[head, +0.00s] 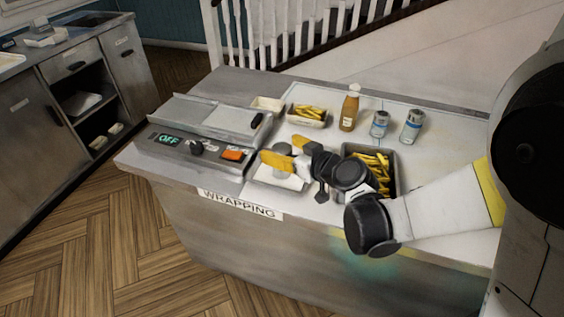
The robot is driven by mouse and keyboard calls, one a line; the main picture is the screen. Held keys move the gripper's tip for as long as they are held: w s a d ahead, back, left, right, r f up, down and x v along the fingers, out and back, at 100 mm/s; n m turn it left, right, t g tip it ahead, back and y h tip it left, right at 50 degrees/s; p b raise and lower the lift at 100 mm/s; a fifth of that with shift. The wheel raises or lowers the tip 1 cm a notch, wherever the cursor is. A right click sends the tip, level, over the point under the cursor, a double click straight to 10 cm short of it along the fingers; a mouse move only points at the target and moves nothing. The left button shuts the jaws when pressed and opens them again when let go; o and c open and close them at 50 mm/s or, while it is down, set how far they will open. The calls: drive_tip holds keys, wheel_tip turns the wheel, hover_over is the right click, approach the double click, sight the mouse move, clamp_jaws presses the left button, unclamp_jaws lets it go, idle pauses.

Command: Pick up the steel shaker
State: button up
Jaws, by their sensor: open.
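A small grey, round-topped metal item (282,150), which looks like the steel shaker, shows between the two yellow fingers of my gripper (287,152). My gripper is open, with one finger on the near side of the item and one on the far side. I cannot tell whether either finger touches it. The fingers and the wrist hide part of its body. A pale paper or tray (278,180) lies below the gripper.
Two metal cans with blue labels (380,125) (411,126) and a brown sauce bottle (349,108) stand behind. A fries tray (308,114), an empty pale tray (267,104) and a dark fries bin (388,159) are nearby. A control panel (173,144) is at left.

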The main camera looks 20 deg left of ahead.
drive_tip(key=c, duration=1.3)
drive_tip(key=shift+o, duration=0.2)
drive_tip(key=shift+r, duration=0.15)
wheel_tip(320, 180, up, 5)
drive_tip(key=p, duration=0.2)
drive_tip(key=shift+f+p, duration=0.2)
drive_tip(key=shift+p, duration=0.1)
drive_tip(key=w+d+r+p, duration=0.3)
drive_tip(key=w+d+r, duration=0.2)
drive_tip(key=d, duration=0.5)
drive_tip(key=shift+w+r, duration=0.4)
drive_tip(key=shift+r, duration=0.2)
